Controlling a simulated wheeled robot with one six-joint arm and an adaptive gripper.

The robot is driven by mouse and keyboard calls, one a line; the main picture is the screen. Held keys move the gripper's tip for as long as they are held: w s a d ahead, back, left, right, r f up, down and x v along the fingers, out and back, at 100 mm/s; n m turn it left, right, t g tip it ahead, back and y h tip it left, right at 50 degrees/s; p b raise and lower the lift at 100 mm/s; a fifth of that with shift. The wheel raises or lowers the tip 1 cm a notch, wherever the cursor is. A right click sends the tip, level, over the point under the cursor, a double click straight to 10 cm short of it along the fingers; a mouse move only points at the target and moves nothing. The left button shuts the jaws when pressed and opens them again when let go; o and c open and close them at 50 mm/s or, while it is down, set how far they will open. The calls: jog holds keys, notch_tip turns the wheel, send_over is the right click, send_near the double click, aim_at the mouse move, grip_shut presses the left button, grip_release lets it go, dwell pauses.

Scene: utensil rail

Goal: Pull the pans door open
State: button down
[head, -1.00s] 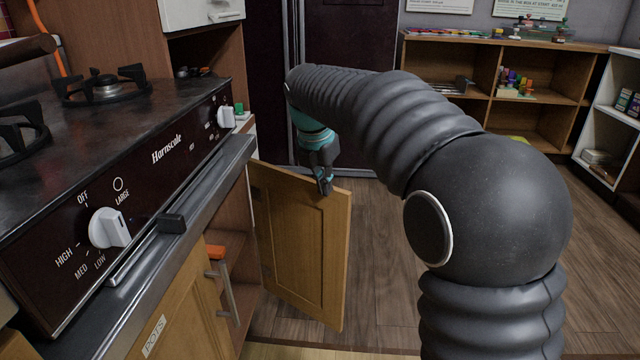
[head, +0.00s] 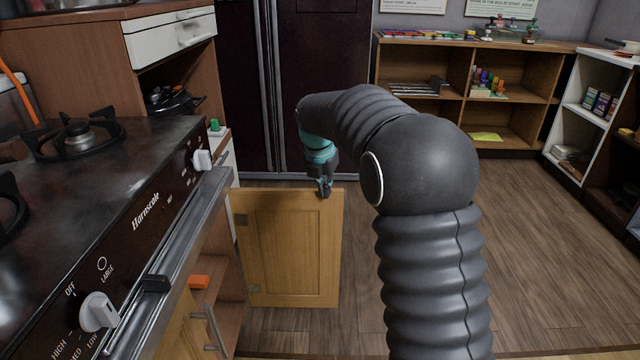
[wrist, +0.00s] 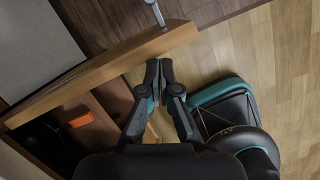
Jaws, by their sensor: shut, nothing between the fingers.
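The open cabinet door (head: 290,245), plain wood with a recessed panel, stands swung well out from the cabinet under the stove. Its inner face and hinges face the head view, and no label shows on it. My gripper (head: 323,188) is at the top edge near the door's free end. In the wrist view the fingers (wrist: 161,66) are shut and empty, beside the inner side of the door (wrist: 95,80). A metal handle (wrist: 155,12) shows on the door's far side. I cannot tell whether the fingers touch the door.
The stove (head: 110,215) with its knobs and front rail stands at the left. Inside the cabinet an orange item (head: 199,282) shows. A dark fridge (head: 290,90) is behind the door. Shelves (head: 480,90) stand at the back right. The wooden floor (head: 540,250) on the right is clear.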

jog(key=shift+w+d+f, duration=0.1)
jog(key=shift+w, duration=0.3)
jog(key=shift+s, duration=0.1)
